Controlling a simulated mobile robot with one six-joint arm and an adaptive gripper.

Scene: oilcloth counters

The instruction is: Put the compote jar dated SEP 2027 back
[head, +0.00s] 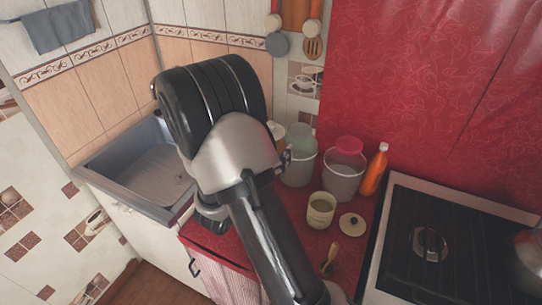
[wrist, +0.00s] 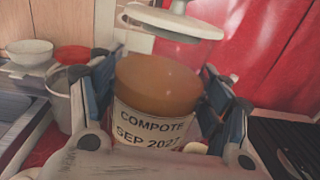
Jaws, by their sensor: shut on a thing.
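The compote jar (wrist: 150,130) is in the wrist view, with a pale label reading COMPOTE SEP 2027 and a broad orange-brown top. My gripper (wrist: 158,78) has one dark blue finger on each side of the jar and is shut on it. The jar looks roughly upright in the wrist view. Its lower part is hidden by my gripper's body.
The sink (head: 150,172) is left, the stove (head: 446,245) right.

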